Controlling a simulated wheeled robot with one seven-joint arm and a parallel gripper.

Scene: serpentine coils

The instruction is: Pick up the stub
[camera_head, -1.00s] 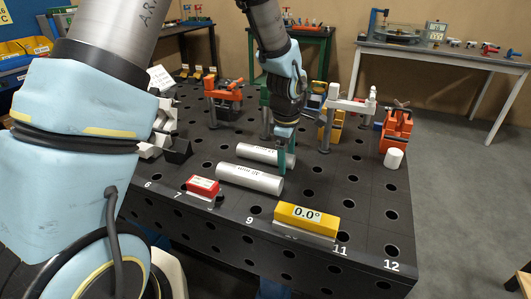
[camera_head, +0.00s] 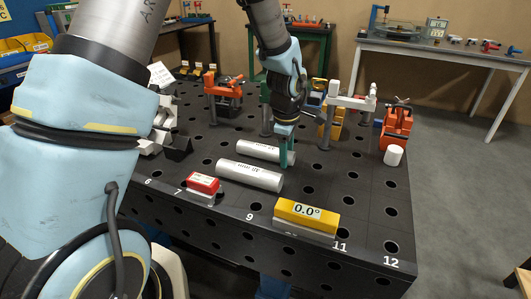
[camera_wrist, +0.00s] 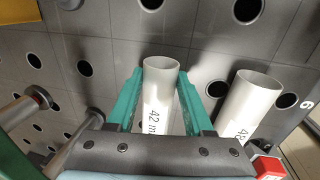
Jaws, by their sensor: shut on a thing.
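Two grey-white pipe stubs lie side by side on the dark perforated table. The far stub (camera_head: 262,151) is labelled 42 m… in the wrist view (camera_wrist: 158,90). The near stub (camera_head: 249,175) has a label that seems to begin with 48; it lies to the right in the wrist view (camera_wrist: 248,105). My gripper (camera_head: 287,152) points down at the right end of the far stub. Its green fingers, also in the wrist view (camera_wrist: 158,88), are shut on the far stub, one on each side. I cannot tell any gap between this stub and the table.
A red block (camera_head: 203,184) and a yellow 0.0° level box (camera_head: 307,214) stand near the front edge. Orange clamps (camera_head: 397,125), a white-topped stand (camera_head: 350,102) and a small white cylinder (camera_head: 394,155) are behind and right. The front right tabletop is mostly clear.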

